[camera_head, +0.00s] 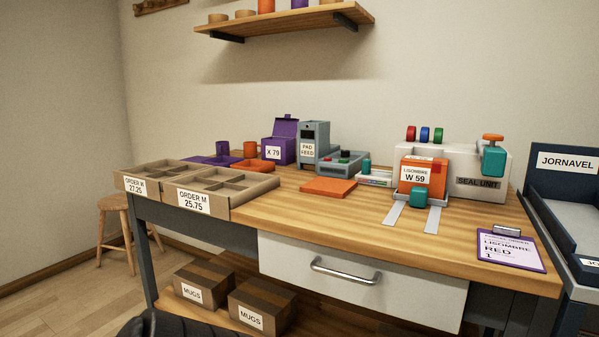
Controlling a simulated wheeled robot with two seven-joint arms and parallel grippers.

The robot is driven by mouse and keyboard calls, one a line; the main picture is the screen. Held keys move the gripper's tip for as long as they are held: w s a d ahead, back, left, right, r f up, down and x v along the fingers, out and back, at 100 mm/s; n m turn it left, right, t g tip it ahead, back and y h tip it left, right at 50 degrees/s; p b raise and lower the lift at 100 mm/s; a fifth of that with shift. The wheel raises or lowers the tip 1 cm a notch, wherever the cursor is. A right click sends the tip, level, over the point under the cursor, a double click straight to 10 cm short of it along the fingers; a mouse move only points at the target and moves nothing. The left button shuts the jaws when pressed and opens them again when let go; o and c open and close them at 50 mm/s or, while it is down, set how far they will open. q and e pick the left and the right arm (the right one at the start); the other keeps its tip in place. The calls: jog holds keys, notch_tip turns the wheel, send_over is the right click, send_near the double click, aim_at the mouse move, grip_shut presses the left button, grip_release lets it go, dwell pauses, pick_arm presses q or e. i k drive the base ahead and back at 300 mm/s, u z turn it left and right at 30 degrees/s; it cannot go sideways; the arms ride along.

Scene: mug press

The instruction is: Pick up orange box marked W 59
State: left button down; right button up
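The orange box (434,181) marked "LISOMBRE W 59" stands upright at the right part of the wooden bench, in front of the white seal unit (484,166). A teal block (418,198) covers part of its lower front, and pale strips (432,219) run forward on the bench from beneath it. No gripper is clearly seen; a dark part of mine shows at the bottom edge, and I cannot tell which part it is.
A clipboard (510,249) reading "LISOMBRE RED 1" lies to the right. A flat orange piece (328,187) lies left of the box, with a purple box (281,144) marked X 79 behind. Order trays (235,208) stand at left. A dark JORNAVEL bin (563,187) stands at right. Bare bench lies in front.

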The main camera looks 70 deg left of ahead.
aim_at(431, 173)
jog(key=u, duration=1.75)
